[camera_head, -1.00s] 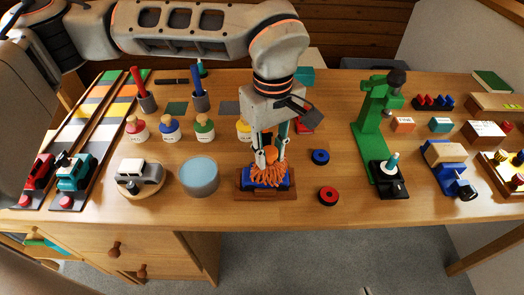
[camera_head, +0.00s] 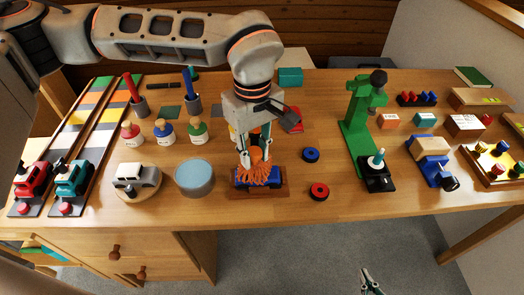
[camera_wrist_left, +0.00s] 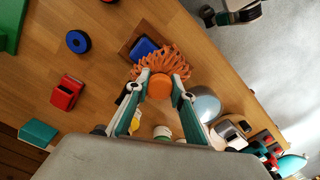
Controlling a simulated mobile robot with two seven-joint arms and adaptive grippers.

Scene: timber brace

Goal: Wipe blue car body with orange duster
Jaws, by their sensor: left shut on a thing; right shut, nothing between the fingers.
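The blue car body (camera_head: 275,176) sits on a brown wooden base (camera_head: 286,189) near the table's front edge. My left gripper (camera_head: 256,157) is shut on the orange duster (camera_head: 255,173), holding it by its round knob, strands down. The strands lie over the middle of the car body and hide much of it. In the left wrist view the fingers (camera_wrist_left: 160,90) grip the orange knob (camera_wrist_left: 159,86), and one end of the blue body (camera_wrist_left: 143,48) shows beyond the strands. My right gripper (camera_head: 370,284) is shut and empty at the bottom edge, in front of the table.
Blue (camera_head: 311,155) and red (camera_head: 319,191) rings and a green press (camera_head: 358,125) stand to the right. Labelled jars (camera_head: 164,132) stand behind.

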